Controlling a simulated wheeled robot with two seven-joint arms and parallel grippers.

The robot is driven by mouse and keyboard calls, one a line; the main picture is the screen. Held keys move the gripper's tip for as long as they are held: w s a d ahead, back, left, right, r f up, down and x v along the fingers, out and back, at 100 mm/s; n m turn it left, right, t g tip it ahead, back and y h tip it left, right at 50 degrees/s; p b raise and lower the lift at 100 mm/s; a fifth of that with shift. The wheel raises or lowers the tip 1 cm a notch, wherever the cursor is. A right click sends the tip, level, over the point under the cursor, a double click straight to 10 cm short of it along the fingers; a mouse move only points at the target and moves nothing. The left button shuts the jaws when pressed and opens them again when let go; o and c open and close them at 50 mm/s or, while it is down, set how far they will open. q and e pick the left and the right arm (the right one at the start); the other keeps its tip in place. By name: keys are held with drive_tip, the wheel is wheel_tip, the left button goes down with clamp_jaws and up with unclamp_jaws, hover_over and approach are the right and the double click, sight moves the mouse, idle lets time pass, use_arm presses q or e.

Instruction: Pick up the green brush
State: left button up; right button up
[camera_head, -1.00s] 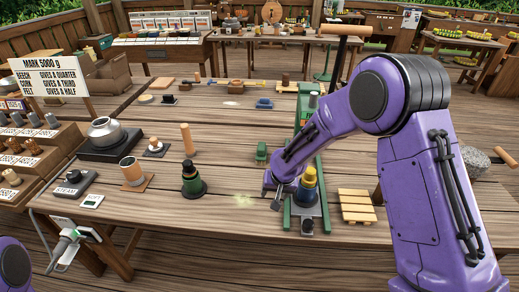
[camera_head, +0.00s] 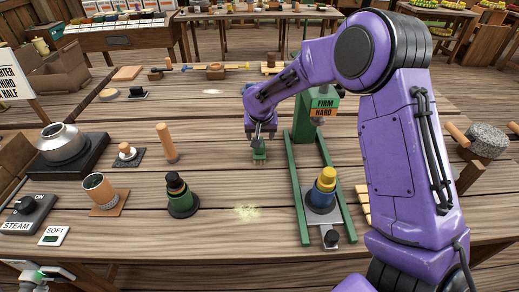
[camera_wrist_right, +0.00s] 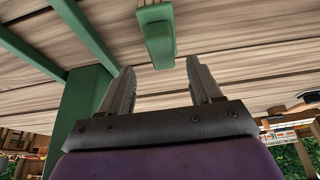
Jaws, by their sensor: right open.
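The green brush (camera_head: 259,151) stands on the wooden table, left of the green press frame, in the head view. My right gripper (camera_head: 262,136) is right above it, pointing down, and partly hides its top. In the right wrist view, the green brush (camera_wrist_right: 156,34) appears just beyond the open fingertips (camera_wrist_right: 158,65), lined up with the gap between them. The fingers are apart with nothing held, and the brush does not look gripped.
The green press frame (camera_head: 299,180) with a yellow-topped bottle (camera_head: 325,185) stands close on the right. A dark green bottle (camera_head: 178,193) and a wooden roller (camera_head: 165,143) stand to the left. A tabletop patch (camera_head: 225,170) between them is clear.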

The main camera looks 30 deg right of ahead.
drive_tip(key=x, duration=0.2)
drive_tip(key=p+x, duration=0.1)
drive_tip(key=x, duration=0.2)
drive_tip(key=shift+a+f, duration=0.1)
drive_tip(key=shift+a, duration=0.1)
drive_tip(key=shift+f, duration=0.1)
drive_tip(key=shift+s, duration=0.15)
drive_tip(key=c, duration=1.1)
